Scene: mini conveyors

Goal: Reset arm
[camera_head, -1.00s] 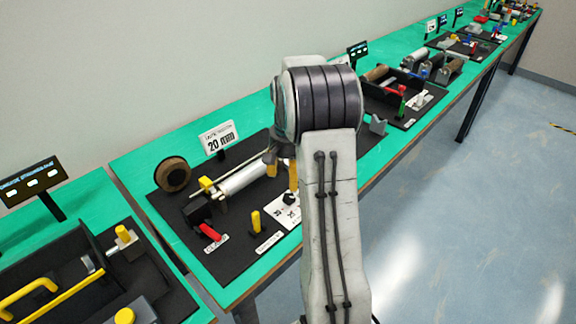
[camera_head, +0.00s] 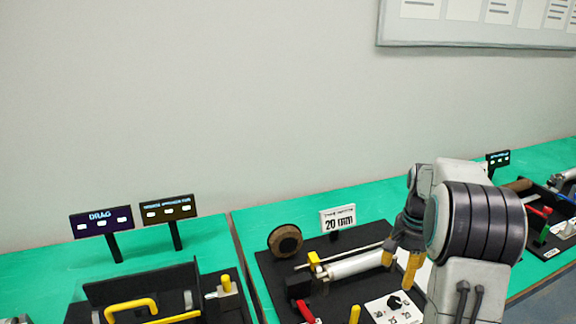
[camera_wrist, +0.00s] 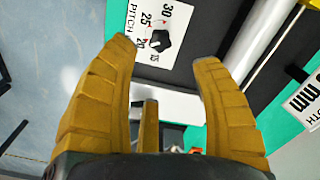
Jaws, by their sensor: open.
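My gripper (camera_head: 400,265) is at the right in the head view, with its yellow fingers pointing down above the right end of the white roller (camera_head: 355,266). In the wrist view my gripper (camera_wrist: 163,55) shows its fingers apart with nothing held between them. Beyond the fingertips lies a white dial card (camera_wrist: 145,20) marked PITCH, with a black knob (camera_wrist: 160,38) on it. The knob also shows in the head view (camera_head: 393,302), below the fingers.
The conveyor's black board lies on a green table (camera_head: 190,248). A 20 mm sign (camera_head: 338,222), a brown wheel (camera_head: 285,241), a red handle (camera_head: 306,311) and a yellow peg (camera_head: 354,314) stand around the roller. A DRAG sign (camera_head: 101,220) is at left.

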